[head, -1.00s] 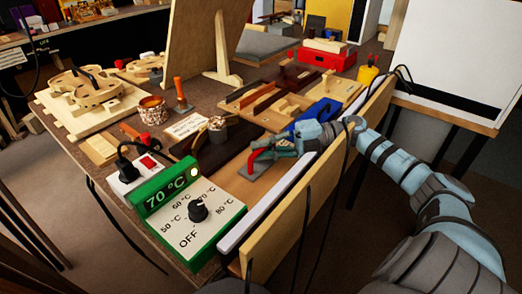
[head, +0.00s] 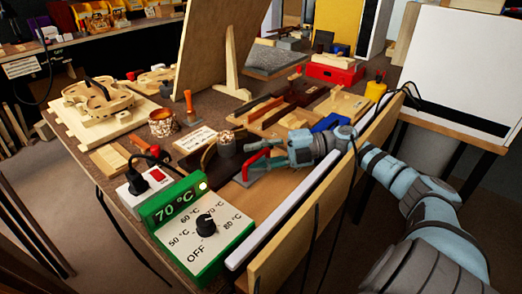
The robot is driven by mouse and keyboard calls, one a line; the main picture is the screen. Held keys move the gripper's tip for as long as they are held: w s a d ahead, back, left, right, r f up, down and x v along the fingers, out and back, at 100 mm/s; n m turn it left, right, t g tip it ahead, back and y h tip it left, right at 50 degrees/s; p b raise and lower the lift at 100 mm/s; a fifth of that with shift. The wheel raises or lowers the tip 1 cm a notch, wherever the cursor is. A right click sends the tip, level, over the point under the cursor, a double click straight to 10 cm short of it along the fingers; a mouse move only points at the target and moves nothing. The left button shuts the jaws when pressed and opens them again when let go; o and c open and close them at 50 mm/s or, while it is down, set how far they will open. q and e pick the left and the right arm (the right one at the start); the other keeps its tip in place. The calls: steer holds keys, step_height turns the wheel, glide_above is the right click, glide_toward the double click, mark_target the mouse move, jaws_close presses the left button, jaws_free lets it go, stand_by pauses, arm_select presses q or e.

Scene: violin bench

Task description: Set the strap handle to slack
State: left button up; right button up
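A red bent handle (head: 246,168), which looks like the strap handle, stands over the bench behind the green control box. My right gripper (head: 262,165) is at this handle, its fingers pointing left and overlapping it. I cannot tell whether the fingers are closed on it or only beside it. The strap itself cannot be made out. My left gripper is not in view.
A green control box (head: 205,225) reading 70 °C stands at the near bench corner. A wooden rail (head: 300,232) and a white strip run along the right edge. Violin moulds (head: 105,100), a brush pot (head: 162,123) and wooden blocks crowd the bench.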

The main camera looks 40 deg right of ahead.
steer(key=v, duration=1.2)
steer(key=shift+f, duration=0.1)
